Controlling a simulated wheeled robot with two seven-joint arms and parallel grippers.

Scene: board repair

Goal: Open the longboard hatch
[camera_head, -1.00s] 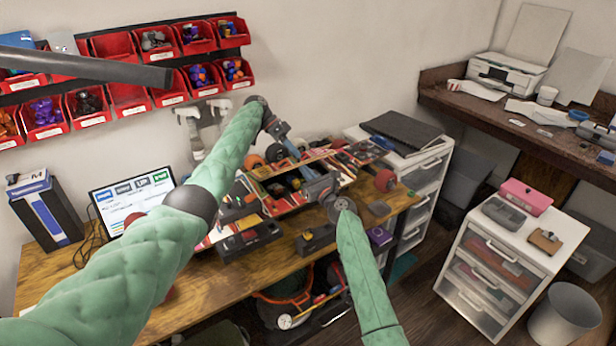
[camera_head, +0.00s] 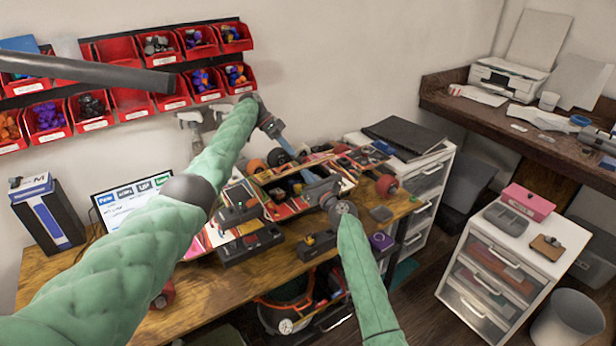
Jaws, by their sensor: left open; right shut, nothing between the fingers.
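The longboard (camera_head: 228,229) lies across the workbench, red and patterned, with orange-red wheels such as the one at its right end (camera_head: 386,185). Its open middle compartment (camera_head: 287,188) shows a dark inside with red and wooden edges. The hatch panel is hard to tell apart from the compartment's edges. My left gripper (camera_head: 292,153) reaches in over the far edge of the compartment and is open; its fingertips are small and partly unclear. My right gripper (camera_head: 308,178) is shut and empty, over the near right part of the compartment. Contact with the board cannot be told.
Dark tool holders (camera_head: 248,243) stand along the bench front. A laptop (camera_head: 130,200) and a box (camera_head: 48,212) are at the left. Red parts bins (camera_head: 130,100) hang on the wall. A white drawer unit (camera_head: 425,180) stands beside the bench's right end.

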